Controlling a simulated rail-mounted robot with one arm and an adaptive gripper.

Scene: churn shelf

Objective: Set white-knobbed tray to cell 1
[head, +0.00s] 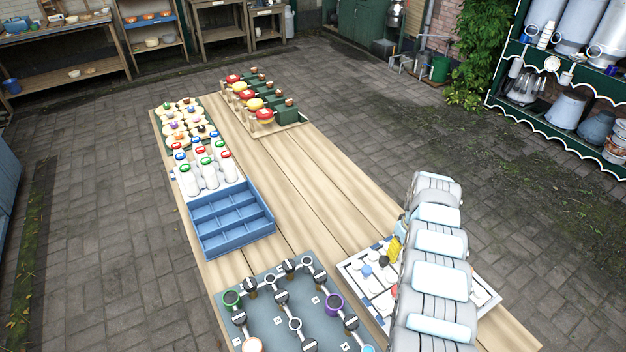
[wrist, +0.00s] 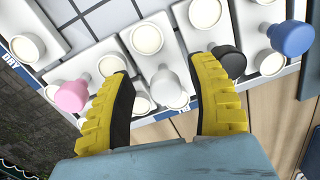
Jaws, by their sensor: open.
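The white-knobbed tray (wrist: 155,65) is a narrow white piece with round cream discs and a white knob (wrist: 167,86) at its near end, seen in the wrist view. It sits on the gridded board (head: 487,294). My gripper (wrist: 165,72) is open, with its yellow-padded fingers on either side of the white knob in the picture. I cannot tell whether they touch it. In the head view the gripper (head: 393,250) is over the board's far edge, and my arm hides part of the board. I cannot read which cell is number 1.
In the wrist view, similar trays have a pink knob (wrist: 72,95) at left, and a black knob (wrist: 232,62) and blue knob (wrist: 292,38) at right. A blue compartment box (head: 232,222) and a grey board (head: 262,318) stand left. The table's middle planks are clear.

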